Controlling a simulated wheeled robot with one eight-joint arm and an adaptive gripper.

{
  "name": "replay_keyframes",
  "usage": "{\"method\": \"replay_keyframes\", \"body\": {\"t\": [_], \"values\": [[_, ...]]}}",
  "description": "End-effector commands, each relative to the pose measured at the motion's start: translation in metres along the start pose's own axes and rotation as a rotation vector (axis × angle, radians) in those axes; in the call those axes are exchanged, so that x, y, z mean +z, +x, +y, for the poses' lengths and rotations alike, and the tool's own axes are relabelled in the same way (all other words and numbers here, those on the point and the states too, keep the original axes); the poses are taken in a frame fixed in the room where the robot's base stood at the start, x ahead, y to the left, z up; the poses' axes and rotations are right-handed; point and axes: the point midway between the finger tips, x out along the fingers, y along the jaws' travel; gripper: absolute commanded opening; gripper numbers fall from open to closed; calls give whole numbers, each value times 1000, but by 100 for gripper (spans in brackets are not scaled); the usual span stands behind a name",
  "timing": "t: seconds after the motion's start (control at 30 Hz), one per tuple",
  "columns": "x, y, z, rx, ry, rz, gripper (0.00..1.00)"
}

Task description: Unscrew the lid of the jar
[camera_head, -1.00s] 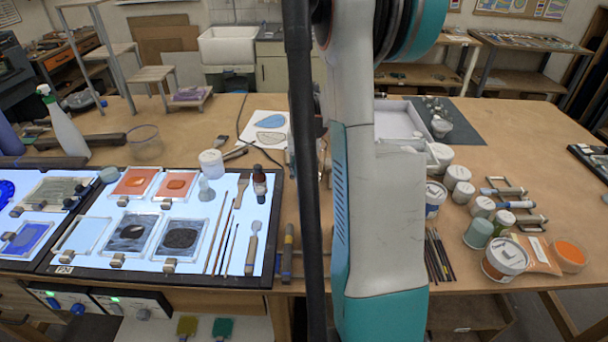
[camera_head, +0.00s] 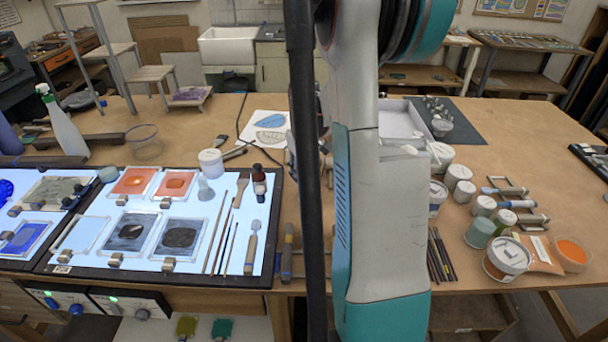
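Several lidded jars are in view, and I cannot tell which one the task means. A white jar (camera_head: 211,162) stands upright at the back edge of the lit panel. A large white-lidded jar (camera_head: 507,257) stands at the front right, with a label on its lid. A group of small white jars (camera_head: 459,178) stands right of my arm. Another jar (camera_head: 437,198) is partly covered by my arm. My arm fills the middle of the view. My gripper does not show; it may be behind the arm.
The lit panel (camera_head: 273,222) at left holds glass pieces, brushes and a dark bottle (camera_head: 259,183). A spray bottle (camera_head: 62,123) stands at the far left. An orange bowl (camera_head: 572,254) and dark sticks (camera_head: 440,256) lie at right. The back right tabletop (camera_head: 530,130) is clear.

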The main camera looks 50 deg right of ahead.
Motion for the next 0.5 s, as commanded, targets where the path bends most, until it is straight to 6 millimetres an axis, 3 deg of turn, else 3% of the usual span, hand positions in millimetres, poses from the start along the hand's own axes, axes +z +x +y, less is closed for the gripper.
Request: {"method": "replay_keyframes", "body": {"t": [0.33,0.5], "values": [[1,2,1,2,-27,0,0],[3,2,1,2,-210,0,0]]}}
